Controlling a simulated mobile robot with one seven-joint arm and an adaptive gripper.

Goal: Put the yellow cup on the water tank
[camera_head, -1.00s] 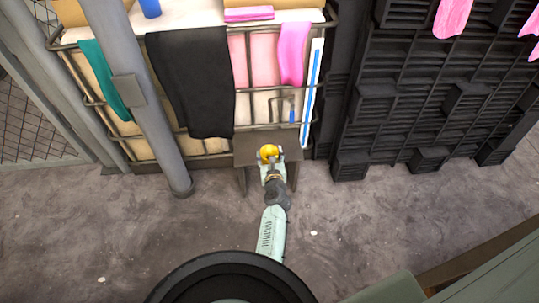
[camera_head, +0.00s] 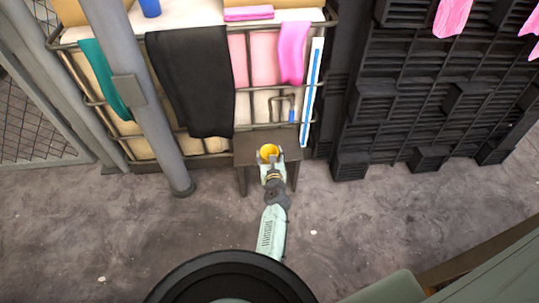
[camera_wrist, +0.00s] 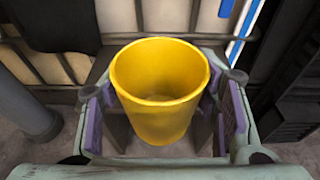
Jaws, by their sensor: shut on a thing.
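The yellow cup (camera_head: 269,151) is between the fingers of my gripper (camera_head: 271,160), which is shut on it, over a small dark table. In the wrist view the cup (camera_wrist: 160,95) is upright with its open mouth toward the camera, and a purple-padded finger of my gripper (camera_wrist: 162,125) stands on each side. I cannot tell whether the cup's base touches the table. The water tank (camera_head: 195,18) is the pale, caged block behind the table, with a flat white top higher up.
The small table (camera_head: 247,155) stands against the tank's cage. A black cloth (camera_head: 195,80), a teal cloth (camera_head: 105,80) and pink cloths hang on the cage. A blue object (camera_head: 149,8) and a folded pink cloth (camera_head: 248,13) lie on top, with bare room between. A grey pole (camera_head: 135,95) stands left.

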